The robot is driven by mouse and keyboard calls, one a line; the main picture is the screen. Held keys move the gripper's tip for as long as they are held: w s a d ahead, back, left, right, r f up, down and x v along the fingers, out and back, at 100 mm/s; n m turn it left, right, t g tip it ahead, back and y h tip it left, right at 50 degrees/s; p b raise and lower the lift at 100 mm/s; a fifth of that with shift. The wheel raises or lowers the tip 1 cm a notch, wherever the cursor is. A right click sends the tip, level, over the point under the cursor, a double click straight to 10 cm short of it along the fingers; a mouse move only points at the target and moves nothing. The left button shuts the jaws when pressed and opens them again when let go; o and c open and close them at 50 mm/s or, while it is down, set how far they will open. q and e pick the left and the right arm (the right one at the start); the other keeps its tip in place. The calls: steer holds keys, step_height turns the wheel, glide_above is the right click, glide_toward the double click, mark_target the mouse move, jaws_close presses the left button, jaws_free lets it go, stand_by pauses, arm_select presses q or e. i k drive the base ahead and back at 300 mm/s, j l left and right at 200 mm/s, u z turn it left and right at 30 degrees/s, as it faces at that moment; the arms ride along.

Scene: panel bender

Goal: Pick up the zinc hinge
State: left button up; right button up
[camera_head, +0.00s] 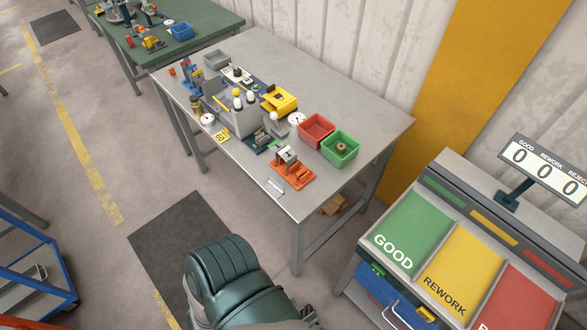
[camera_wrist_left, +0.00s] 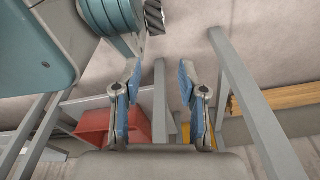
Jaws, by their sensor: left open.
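A small pale metal piece (camera_head: 275,187) lies flat near the front edge of the grey workbench (camera_head: 365,115) in the head view. It looks like the zinc hinge, but it is too small to be sure. It lies just in front of an orange fixture (camera_head: 291,172) with a grey part on top. In the left wrist view my left gripper (camera_wrist_left: 158,82) is open, with nothing between its blue-padded fingers. The left gripper does not show in the head view, and I cannot make out the hinge in the wrist view. My right gripper is in neither view.
A red bin (camera_head: 317,129) and a green bin (camera_head: 341,149) stand behind the orange fixture. Several tools and fixtures crowd the bench's left half. A sorting stand (camera_head: 450,265) is at right. Grey posts (camera_wrist_left: 255,105) flank the left gripper in the wrist view.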

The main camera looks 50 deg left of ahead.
mark_target(276, 190)
steer(key=u, duration=2)
